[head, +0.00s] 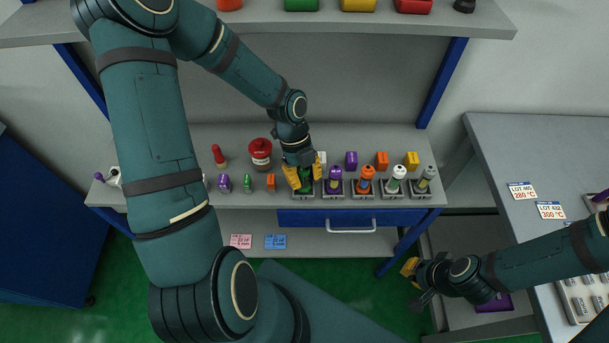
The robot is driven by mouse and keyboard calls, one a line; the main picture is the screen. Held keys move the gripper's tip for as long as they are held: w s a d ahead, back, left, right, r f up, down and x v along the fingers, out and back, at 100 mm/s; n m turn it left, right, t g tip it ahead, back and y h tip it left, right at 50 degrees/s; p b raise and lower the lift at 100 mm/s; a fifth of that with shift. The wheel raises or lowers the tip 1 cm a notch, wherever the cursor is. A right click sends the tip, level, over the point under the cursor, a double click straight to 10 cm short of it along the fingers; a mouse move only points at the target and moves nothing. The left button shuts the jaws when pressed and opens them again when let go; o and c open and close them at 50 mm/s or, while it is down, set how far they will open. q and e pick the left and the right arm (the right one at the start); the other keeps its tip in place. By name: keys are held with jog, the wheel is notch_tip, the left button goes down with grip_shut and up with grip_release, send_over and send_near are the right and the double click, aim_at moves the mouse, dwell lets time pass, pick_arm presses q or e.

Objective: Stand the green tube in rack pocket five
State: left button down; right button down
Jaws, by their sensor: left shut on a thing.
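The green tube (305,181) is at the leftmost visible pocket of the rack, mostly hidden by my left gripper. My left gripper (304,181) is shut on it from above, with a yellow finger at each side. Whether the tube's foot is seated in the pocket is hidden. The rack (335,196) is a row of grey pockets along the shelf front; the others hold a purple tube (335,178), an orange tube (365,180), a white tube (395,178) and a grey-green tube (423,180). My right gripper (411,272) is low at the right, away from the rack; its jaw opening is unclear.
Behind the rack stand purple (351,160), orange (382,160) and yellow (411,160) blocks. A red jar (260,152) and small coloured objects stand left. A blue drawer (350,219) is below. A grey table (520,150) is at the right, an upper shelf (345,23) above.

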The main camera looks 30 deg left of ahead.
pick_arm(q)
jog(key=shift+f+b, duration=0.35)
jog(key=shift+f, duration=0.2)
pick_arm(e)
jog(key=shift+f, duration=0.4)
pick_arm(q)
jog(key=c, duration=1.1)
grip_release()
